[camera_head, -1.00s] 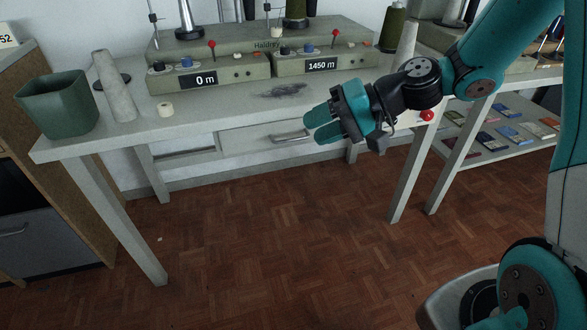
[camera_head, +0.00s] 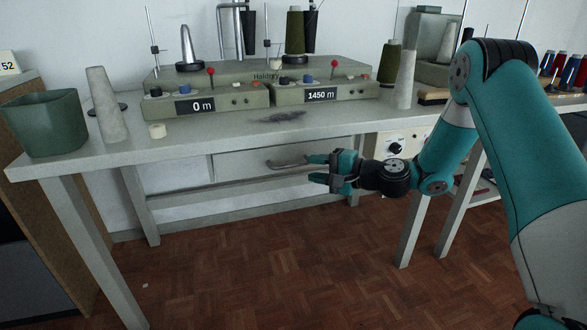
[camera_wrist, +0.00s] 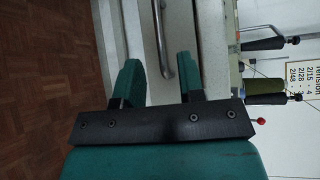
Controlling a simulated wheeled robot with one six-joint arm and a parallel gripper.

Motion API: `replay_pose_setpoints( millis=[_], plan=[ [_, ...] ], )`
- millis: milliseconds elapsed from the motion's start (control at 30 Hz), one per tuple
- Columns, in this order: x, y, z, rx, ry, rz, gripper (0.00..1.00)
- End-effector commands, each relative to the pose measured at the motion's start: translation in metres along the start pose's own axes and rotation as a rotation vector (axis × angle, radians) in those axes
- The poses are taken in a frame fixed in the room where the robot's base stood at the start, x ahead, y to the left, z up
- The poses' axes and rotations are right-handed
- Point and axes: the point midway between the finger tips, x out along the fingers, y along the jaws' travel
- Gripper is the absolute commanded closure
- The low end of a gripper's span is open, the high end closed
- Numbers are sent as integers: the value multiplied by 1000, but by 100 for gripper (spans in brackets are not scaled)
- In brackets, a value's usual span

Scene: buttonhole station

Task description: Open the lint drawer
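The lint drawer (camera_head: 235,166) is a pale grey front under the tabletop, with a metal bar handle (camera_head: 285,164) on it. In the wrist view the handle (camera_wrist: 163,45) shows as a bar ahead of and between my fingers, and the drawer front (camera_wrist: 180,25) lies behind it. My gripper (camera_head: 312,168) is just right of the handle in the head view, below the table edge.
The table (camera_head: 180,150) carries a winding machine (camera_head: 260,75) with two displays, a green bin (camera_head: 45,125), cones and grey lint (camera_head: 283,116). A table leg (camera_head: 412,230) stands below my forearm. The floor (camera_head: 260,270) in front is clear.

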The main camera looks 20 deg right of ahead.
Motion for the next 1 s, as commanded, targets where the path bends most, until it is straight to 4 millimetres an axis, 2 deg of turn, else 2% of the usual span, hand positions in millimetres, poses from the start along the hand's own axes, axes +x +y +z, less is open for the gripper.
replay_pose_setpoints(
  millis=[100, 300, 467, 733, 767, 900, 1000],
  plan=[
    [27, 1, 1, -3, -5, 0, 64],
    [55, 1, 1, -2, -2, 1, 64],
    [64, 0, 0, 0, -1, 0, 64],
    [65, 0, 0, 1, 0, 0, 64],
    [65, 0, 0, 1, 0, 0, 69],
    [65, 0, 0, 1, 0, 0, 100],
    [65, 0, 0, 1, 0, 0, 100]
  ],
)
